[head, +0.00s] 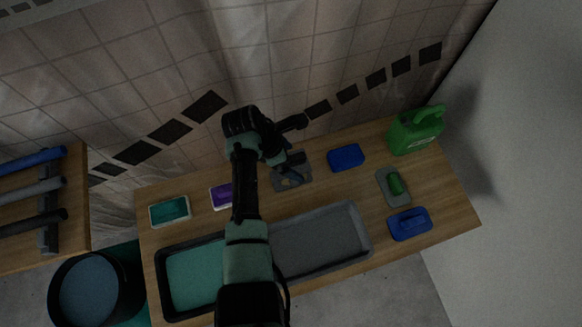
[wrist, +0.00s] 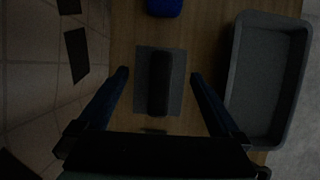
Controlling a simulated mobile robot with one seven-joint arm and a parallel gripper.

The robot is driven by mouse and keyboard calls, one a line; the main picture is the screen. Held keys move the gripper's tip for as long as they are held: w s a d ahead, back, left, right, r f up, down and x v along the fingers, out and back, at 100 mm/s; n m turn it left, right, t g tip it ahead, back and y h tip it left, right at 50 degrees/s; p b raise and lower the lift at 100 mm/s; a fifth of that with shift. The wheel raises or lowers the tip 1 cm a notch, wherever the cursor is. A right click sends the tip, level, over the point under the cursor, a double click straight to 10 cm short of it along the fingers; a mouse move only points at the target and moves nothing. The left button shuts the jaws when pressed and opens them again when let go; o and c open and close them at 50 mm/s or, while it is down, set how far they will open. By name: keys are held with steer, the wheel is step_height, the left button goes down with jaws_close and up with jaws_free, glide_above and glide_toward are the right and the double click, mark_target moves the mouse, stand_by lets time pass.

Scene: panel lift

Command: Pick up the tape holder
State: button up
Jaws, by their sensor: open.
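A flat grey plate with a dark bar-shaped handle (wrist: 160,85) lies on the wooden table below my gripper. No label shows, so I cannot tell for sure that it is the tape holder. My gripper (wrist: 159,76) is open and empty, one finger on each side of the plate in the wrist view. The handle lies centred between the fingers, running along them. In the head view the same grey plate (head: 304,180) is partly hidden by my gripper (head: 291,167). I cannot tell the exact height between fingers and handle.
A grey tray (head: 322,243) and a black-rimmed tray (head: 160,270) are at the table's front. Teal (head: 169,210) and purple (head: 221,196) boxes are left.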

jaws_close()
stand_by(0.4)
steer(key=shift+r, duration=0.1)
step_height(320, 180, up, 10)
steer(key=shift+p, duration=0.5)
